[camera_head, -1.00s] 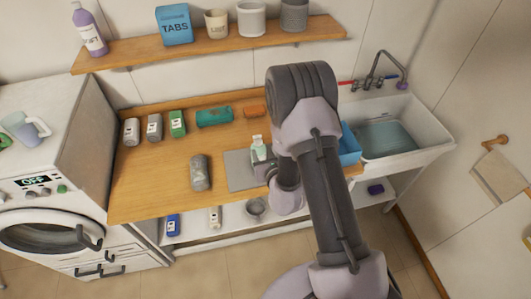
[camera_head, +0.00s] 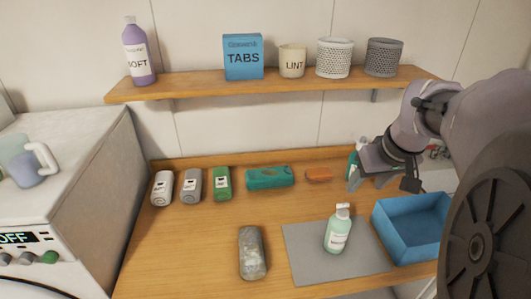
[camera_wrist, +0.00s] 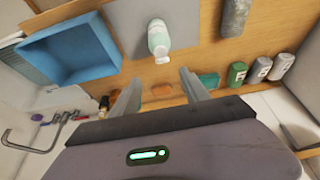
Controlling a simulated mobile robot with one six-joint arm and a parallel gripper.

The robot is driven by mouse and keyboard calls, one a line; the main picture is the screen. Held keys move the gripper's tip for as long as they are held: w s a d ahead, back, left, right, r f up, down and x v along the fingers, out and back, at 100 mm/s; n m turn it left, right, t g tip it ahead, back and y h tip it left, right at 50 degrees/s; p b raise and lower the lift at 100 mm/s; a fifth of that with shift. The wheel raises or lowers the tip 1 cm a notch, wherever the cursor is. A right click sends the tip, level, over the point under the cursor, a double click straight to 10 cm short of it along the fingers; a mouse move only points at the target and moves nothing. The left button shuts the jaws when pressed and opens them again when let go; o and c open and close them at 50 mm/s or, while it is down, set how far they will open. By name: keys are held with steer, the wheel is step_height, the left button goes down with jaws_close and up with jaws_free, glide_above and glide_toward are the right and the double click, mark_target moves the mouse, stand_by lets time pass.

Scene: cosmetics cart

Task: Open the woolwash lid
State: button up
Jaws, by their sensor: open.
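A pale green bottle with a white cap (camera_head: 337,232) stands upright on a grey mat (camera_head: 305,262). Its label is too small to read surely; I take it for the woolwash. The cap looks closed. In the wrist view the bottle (camera_wrist: 158,36) is at the top centre, its cap towards me. My gripper (camera_head: 382,187) is open and empty, above the counter, behind and to the right of the bottle and apart from it. In the wrist view its fingers (camera_wrist: 158,79) point towards the bottle with a gap between them.
A blue bin (camera_head: 412,226) stands right of the mat. A grey stone-like roll (camera_head: 252,253) lies left of it. A shelf (camera_head: 190,88) runs above.

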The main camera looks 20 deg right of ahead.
mark_target(346, 204)
steer(key=b+x, duration=0.1)
steer(key=x, duration=0.3)
steer(key=b+x, duration=0.1)
steer(key=x, duration=0.4)
steer(key=b+x, duration=0.2)
steer(key=x, duration=0.3)
steer(key=shift+w+a, duration=0.1)
steer(key=shift+a, duration=0.15)
steer(key=shift+r, duration=0.1)
jaws_close()
